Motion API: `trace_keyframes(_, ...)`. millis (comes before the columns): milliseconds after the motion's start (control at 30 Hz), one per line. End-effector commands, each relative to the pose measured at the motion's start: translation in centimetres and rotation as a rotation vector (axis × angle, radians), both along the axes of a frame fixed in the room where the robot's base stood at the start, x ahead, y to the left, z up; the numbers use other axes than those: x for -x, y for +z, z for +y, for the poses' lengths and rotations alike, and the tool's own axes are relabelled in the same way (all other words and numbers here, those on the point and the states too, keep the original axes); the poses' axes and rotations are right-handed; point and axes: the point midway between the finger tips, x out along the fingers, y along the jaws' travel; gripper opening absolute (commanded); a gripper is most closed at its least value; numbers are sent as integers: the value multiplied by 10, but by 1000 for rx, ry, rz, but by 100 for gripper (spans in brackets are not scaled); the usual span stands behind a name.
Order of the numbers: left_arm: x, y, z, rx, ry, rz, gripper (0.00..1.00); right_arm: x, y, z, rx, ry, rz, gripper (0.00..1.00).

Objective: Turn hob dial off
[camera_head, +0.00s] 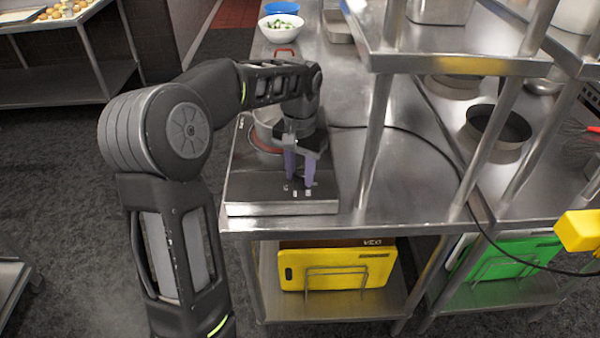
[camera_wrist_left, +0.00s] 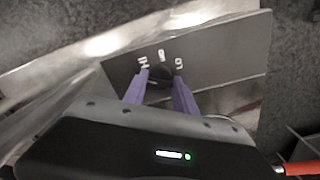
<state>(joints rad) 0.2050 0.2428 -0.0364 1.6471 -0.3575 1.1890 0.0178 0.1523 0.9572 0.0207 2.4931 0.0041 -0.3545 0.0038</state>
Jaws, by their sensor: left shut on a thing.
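The portable hob (camera_head: 232,190) sits at the front left corner of the steel table, with a dark sloped control panel that also shows in the left wrist view (camera_wrist_left: 225,80). The round black hob dial (camera_wrist_left: 160,76) is on that panel, with white markings around it. My left gripper (camera_head: 299,184) reaches down to the panel from above. In the left wrist view its purple fingers (camera_wrist_left: 160,80) are on both sides of the dial, shut on it. In the head view the fingers hide the dial. My right gripper is not in view.
A pot (camera_head: 264,122) stands on the hob behind my gripper, partly hidden by my arm. A cable runs right from the hob. A white bowl (camera_head: 281,27) is farther back. Shelf posts (camera_head: 374,145) stand right of the hob. A yellow board (camera_head: 335,268) is on the shelf below.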

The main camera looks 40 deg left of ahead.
Motion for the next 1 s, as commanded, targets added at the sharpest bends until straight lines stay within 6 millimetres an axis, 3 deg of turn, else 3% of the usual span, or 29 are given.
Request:
trace_keyframes(500,-1,1,0,-1,426,-4,0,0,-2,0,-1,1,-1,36)
trace_keyframes(1000,-1,1,0,0,534,-4,0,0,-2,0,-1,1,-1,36)
